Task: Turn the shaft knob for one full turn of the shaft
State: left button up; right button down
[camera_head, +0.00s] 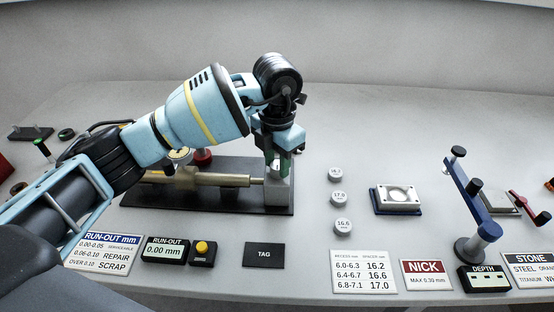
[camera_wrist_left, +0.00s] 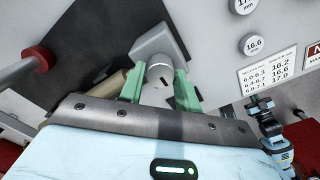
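The brass-coloured shaft (camera_head: 220,180) lies level in a dark fixture, its right end at a grey block (camera_head: 279,193). My left gripper (camera_head: 279,165) points down at that block. In the left wrist view, a round grey knob (camera_wrist_left: 160,74) with a dark mark sits in front of the grey block (camera_wrist_left: 155,42). The green fingers of my left gripper (camera_wrist_left: 160,82) stand one on each side of the knob, close to it; contact is unclear. A light-blue and black part, seemingly my right gripper (camera_wrist_left: 270,128), shows small at the right; its fingers cannot be made out.
A dial gauge (camera_head: 180,156) stands behind the shaft, partly hidden by my arm. The run-out display (camera_head: 165,249) reads 0.00 mm, beside a yellow button (camera_head: 202,248). Several round spacers (camera_head: 339,198) lie to the right. A blue-armed stand (camera_head: 470,205) is farther right.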

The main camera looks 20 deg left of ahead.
pick_arm(q)
jog(key=c, duration=0.5)
pick_arm(e)
jog(key=shift+s+f, duration=0.1)
jog(key=shift+s, duration=0.25)
